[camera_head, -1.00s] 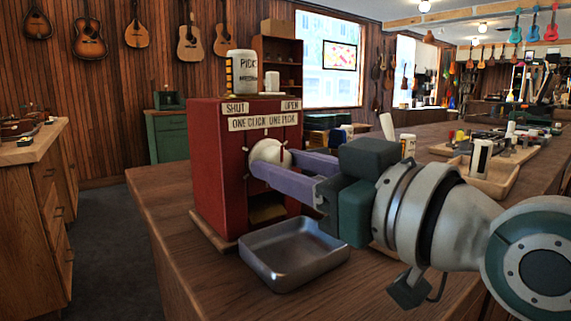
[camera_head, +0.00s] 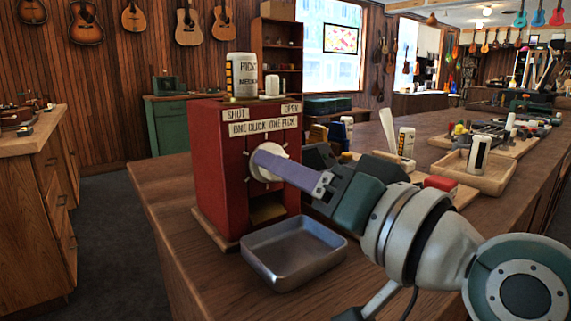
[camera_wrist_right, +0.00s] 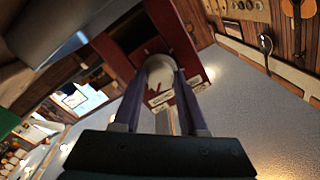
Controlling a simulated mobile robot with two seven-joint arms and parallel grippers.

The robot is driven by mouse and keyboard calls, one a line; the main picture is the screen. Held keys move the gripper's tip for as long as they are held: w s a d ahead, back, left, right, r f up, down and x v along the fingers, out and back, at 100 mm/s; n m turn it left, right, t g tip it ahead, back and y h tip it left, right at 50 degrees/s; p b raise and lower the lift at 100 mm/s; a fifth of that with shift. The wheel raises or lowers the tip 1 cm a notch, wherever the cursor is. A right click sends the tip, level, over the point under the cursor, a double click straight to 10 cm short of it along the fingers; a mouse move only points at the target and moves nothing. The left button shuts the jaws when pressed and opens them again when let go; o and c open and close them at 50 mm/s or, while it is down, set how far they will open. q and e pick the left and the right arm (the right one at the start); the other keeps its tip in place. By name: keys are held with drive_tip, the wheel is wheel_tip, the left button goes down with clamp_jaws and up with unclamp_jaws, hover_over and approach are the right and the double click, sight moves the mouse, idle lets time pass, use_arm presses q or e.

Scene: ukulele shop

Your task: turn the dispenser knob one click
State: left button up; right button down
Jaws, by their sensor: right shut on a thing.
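The red dispenser (camera_head: 215,160) stands on the wooden counter, with labels reading SHUT, OPEN and ONE CLICK ONE PICK. Its white round knob (camera_head: 260,175) is on the front face, and it also shows in the right wrist view (camera_wrist_right: 160,70). My right gripper (camera_head: 272,162) is shut on the knob; in the right wrist view its two purple fingers (camera_wrist_right: 160,98) lie on either side of it. In the head view the near finger hides part of the knob. My left gripper is not in view.
An empty grey metal tray (camera_head: 292,252) sits on the counter (camera_head: 180,215) below the dispenser's opening. A white PICK container (camera_head: 241,75) stands on top of the dispenser. A wooden tray (camera_head: 490,180) and tools lie farther right. The counter's left front corner is clear.

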drive_tip(key=shift+m, duration=1.2)
drive_tip(key=shift+c, duration=2.2)
unclamp_jaws()
drive_tip(key=v, duration=1)
drive_tip(key=shift+s+a, duration=0.1)
